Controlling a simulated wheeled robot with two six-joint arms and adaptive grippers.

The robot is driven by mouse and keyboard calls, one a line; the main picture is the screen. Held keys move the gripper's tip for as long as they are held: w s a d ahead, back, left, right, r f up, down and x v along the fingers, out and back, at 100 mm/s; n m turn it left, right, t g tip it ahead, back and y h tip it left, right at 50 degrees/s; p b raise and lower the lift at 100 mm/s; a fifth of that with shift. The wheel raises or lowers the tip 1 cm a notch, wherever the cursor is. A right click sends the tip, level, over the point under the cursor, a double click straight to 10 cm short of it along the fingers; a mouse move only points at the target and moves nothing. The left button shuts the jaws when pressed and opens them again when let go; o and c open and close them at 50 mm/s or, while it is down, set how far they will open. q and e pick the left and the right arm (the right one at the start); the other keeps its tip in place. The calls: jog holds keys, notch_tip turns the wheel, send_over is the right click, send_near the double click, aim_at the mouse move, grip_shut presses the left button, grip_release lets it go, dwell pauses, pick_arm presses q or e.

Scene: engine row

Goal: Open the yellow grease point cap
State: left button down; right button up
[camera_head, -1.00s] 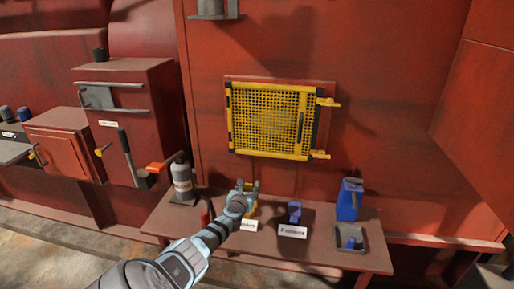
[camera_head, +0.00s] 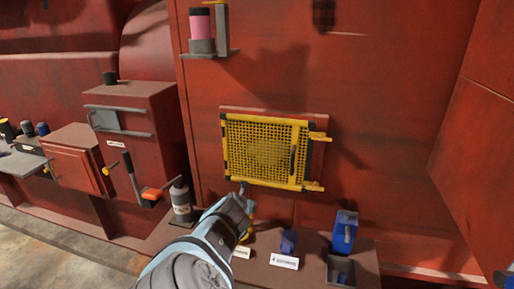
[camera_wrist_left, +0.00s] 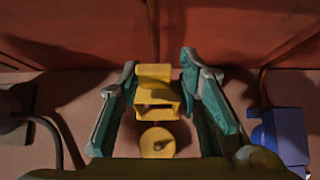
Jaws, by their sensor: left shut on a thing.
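The yellow grease point (camera_wrist_left: 157,142) shows in the left wrist view as a round yellow part. A yellow block, the cap (camera_wrist_left: 153,72), stands above it on a bracket. My left gripper (camera_wrist_left: 158,66) has its green-grey fingers on both sides of the cap and is shut on it. In the head view my left gripper (camera_head: 244,194) reaches over the bench and hides most of the yellow part. I cannot tell how far the cap is lifted.
A blue fitting (camera_head: 288,242) with a white label stands right of the gripper. A blue can (camera_head: 345,231) and a dark tray (camera_head: 340,271) are further right. A grey bottle (camera_head: 181,203) stands left. A yellow mesh guard (camera_head: 265,150) hangs on the wall above.

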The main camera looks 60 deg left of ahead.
pick_arm(q)
jog(key=shift+a+r, duration=0.2)
jog(key=shift+a, duration=0.05)
jog(key=shift+f, duration=0.1)
pick_arm(e)
jog(key=shift+s+r, duration=0.1)
jog(key=shift+s, duration=0.35)
pick_arm(q)
jog(key=c, duration=1.3)
grip_release()
jog(key=shift+s, duration=0.25)
pick_arm(e)
jog(key=shift+w, duration=0.1)
pick_arm(q)
jog(key=shift+s+a, duration=0.1)
